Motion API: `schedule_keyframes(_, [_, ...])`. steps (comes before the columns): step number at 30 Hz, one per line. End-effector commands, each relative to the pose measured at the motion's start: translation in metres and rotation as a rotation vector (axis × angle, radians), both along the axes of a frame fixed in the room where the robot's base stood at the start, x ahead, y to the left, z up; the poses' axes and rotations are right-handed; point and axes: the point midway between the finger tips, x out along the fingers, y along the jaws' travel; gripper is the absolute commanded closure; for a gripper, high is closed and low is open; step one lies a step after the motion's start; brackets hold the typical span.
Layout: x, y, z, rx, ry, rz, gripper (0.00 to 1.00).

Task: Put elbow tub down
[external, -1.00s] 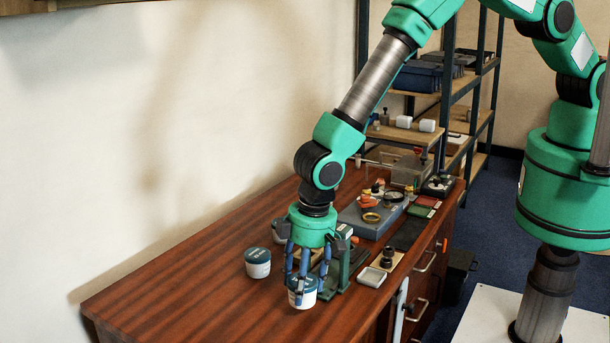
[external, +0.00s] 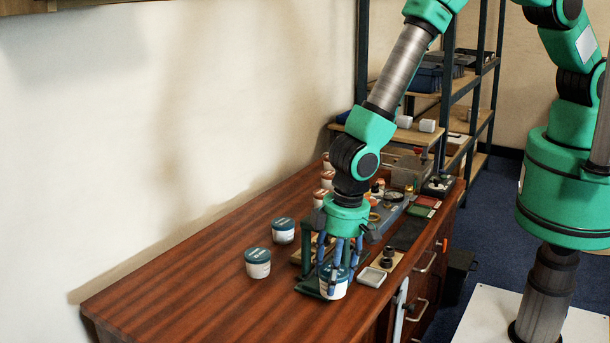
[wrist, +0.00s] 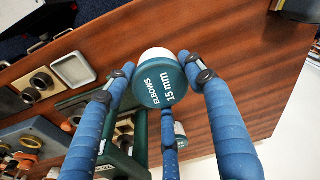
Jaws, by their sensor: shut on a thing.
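The elbow tub is white with a dark teal lid reading "ELBOWS 15 mm" (wrist: 160,83); it also shows in the external view (external: 332,290). My gripper (external: 336,272) points down with its blue fingers shut around this tub. In the wrist view, three blue fingers (wrist: 160,85) surround the lid. The tub is over the bench near its front edge, beside a green metal stand (external: 312,288). I cannot tell whether its bottom touches anything.
Two similar teal-lidded tubs (external: 258,264) (external: 283,231) stand to the left on the wooden bench (external: 190,300). A small grey square tray (external: 372,277) lies just right of the held tub. Several fittings and a grey-blue board crowd behind. The bench's left front is clear.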

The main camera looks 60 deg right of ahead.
Motion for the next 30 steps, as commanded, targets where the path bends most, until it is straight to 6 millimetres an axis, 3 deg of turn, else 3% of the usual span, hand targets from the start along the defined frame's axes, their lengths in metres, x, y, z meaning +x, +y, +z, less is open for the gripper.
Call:
schedule_keyframes(20, [0.001,0.001,0.004,0.001,-0.001,0.0,0.89])
schedule_keyframes(26, [0.001,0.001,0.024,0.003,-0.002,-0.001,0.89])
schedule_keyframes(30, [0.001,0.001,0.05,0.003,-0.002,-0.001,0.89])
